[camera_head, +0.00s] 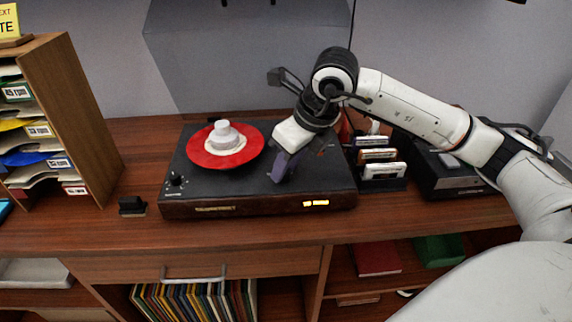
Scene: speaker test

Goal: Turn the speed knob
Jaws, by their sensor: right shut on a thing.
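The black record player (225,188) with a wooden front stands on the cabinet top. A small dark knob (176,180) sits at its front left corner; I take it for the speed knob, but its markings are too small to read. A red record (210,153) with a white label and a white piece on its centre lies on the platter. My right gripper (282,170) is over the player's right part, well away from the knob. It is shut on a purple-grey block (279,167); the wrist partly hides the grip. My left gripper is out of view.
A wooden sorter (75,95) with labelled slots stands at the left. A small black block (132,205) lies left of the player. Cassettes (384,170) in a rack and a dark device (440,180) stand at the right. Records fill the shelf below.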

